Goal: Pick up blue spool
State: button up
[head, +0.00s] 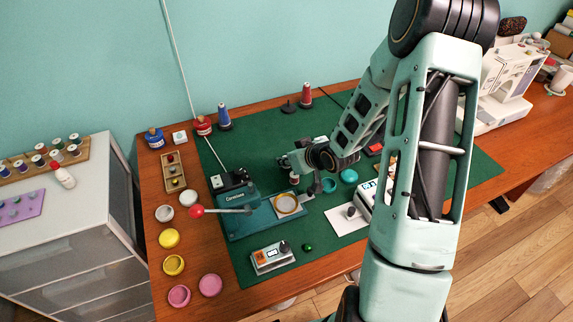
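A blue cone-shaped spool (223,117) stands upright on a dark base near the back left of the green mat (240,142). Its thread is bright blue. My arm comes in from the right, and its wrist is over the middle of the mat. My gripper (316,187) shows only as a small dark shape below the wrist, apart from the blue spool, to its right and nearer the front. Its fingers are too small and partly hidden, so I cannot tell whether they are open or shut.
A red spool (305,95) stands right of the blue one. A squat red-labelled jar (203,125) sits beside it. A teal press with a red-knobbed lever (196,211) stands in front. A sewing machine (500,80) is at the far right. The mat's back middle is fairly clear.

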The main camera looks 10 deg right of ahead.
jog(key=shift+f, duration=0.4)
jog(key=shift+f, duration=0.15)
jog(key=o, duration=0.8)
jog(key=shift+r, duration=0.3)
jog(key=p+v, duration=0.2)
jog(key=v, duration=0.9)
jog(key=shift+s+d+p, duration=0.1)
jog(key=shift+p, duration=0.3)
jog(key=shift+s+r, duration=0.2)
jog(key=shift+s, duration=0.05)
jog(key=c, duration=0.4)
